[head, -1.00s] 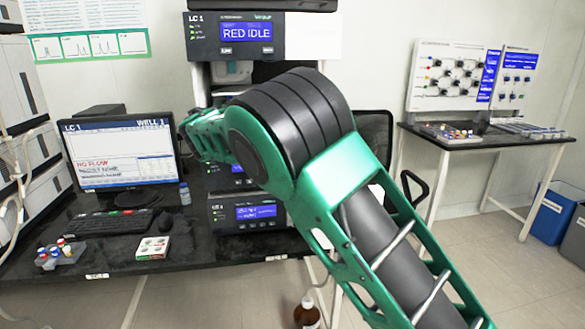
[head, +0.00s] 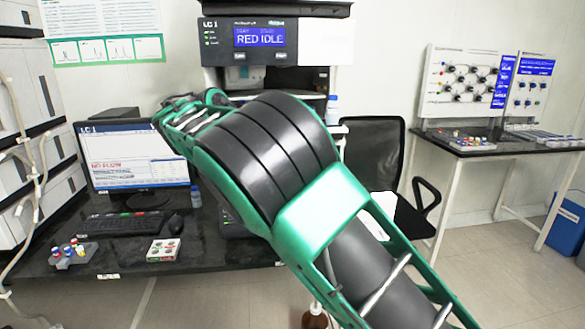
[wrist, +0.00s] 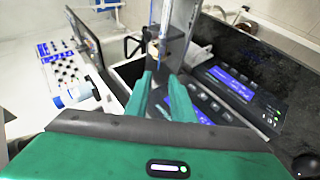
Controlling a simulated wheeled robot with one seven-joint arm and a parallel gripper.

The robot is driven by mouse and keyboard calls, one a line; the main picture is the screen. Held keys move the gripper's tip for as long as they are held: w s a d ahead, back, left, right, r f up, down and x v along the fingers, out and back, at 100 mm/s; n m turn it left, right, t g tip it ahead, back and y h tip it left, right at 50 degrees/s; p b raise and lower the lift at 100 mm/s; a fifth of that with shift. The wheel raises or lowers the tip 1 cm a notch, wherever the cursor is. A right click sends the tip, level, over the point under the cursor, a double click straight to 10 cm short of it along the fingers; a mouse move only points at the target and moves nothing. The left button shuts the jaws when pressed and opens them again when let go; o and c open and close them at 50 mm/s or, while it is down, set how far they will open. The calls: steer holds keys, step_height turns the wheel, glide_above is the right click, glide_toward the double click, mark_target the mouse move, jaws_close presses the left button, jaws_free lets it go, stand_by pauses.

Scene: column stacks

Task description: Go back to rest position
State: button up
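My gripper (wrist: 160,76) shows in the wrist view as two green fingers, apart, with nothing seen held between them. Past the fingertips are a clear upright panel and dark instrument modules with blue screens (wrist: 232,84). In the head view my green and black arm crosses the middle, its far end reaching to the left in front of the instrument stack. The gripper fingers cannot be made out there.
A black bench (head: 215,250) carries a monitor (head: 135,160), keyboard, small vial rack (head: 72,253) and a white box (head: 163,250). A black chair (head: 374,150) stands right of the stack. A side table (head: 480,148) is at the right, with open floor before it.

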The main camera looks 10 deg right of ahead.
steer(key=shift+v, duration=0.75)
steer(key=s+d+f+m+g+y, duration=0.1)
steer(key=s+d+f+m+g, duration=0.15)
steer(key=d, duration=1.05)
steer(key=s+d+f+m+g+y, duration=0.15)
steer(key=s+d, duration=0.25)
steer(key=d, duration=0.9)
steer(key=s+d+f+m+g+y, duration=0.1)
steer(key=s+d+f+y, duration=0.2)
steer(key=s+d, duration=0.85)
steer(key=s+a+f+m+y, duration=0.1)
steer(key=s+f, duration=0.1)
steer(key=s, duration=0.7)
steer(key=s+a+f+m+y, duration=0.1)
steer(key=s+a+f, duration=0.1)
steer(key=s, duration=0.7)
steer(key=s+a+f+m+y, duration=0.1)
steer(key=s+f, duration=0.3)
steer(key=s, duration=0.5)
steer(key=shift+s+a+f, duration=0.25)
steer(key=shift+s+a, duration=0.1)
